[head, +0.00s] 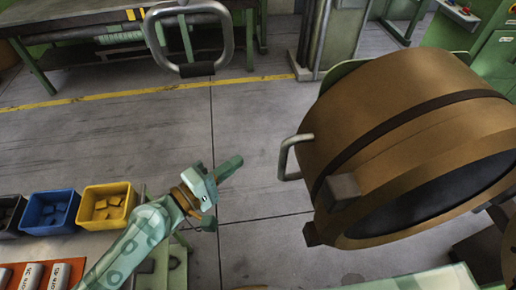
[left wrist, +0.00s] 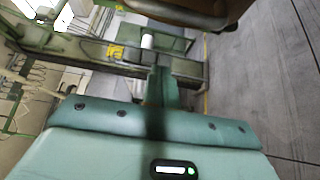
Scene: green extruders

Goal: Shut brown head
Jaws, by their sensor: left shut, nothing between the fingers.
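The brown head (head: 390,125) is a large brown drum at the right of the head view, with a dark band around it. It is tilted, and its dark open mouth (head: 440,195) faces the lower right, apart from what lies below. A pale metal handle (head: 286,160) sticks out of its left side. My left gripper (head: 238,162) is shut and empty, to the left of the handle and apart from it. In the left wrist view the shut fingers (left wrist: 160,75) point away, and a brown curved edge shows at the top. My right gripper does not show.
A yellow bin (head: 90,221) and a blue bin (head: 68,225) with small blocks stand at lower left, beside a dark bin. A metal loop handle (head: 230,40) hangs at the top. A green bench (head: 50,65) stands behind. Grey floor between gripper and bench is clear.

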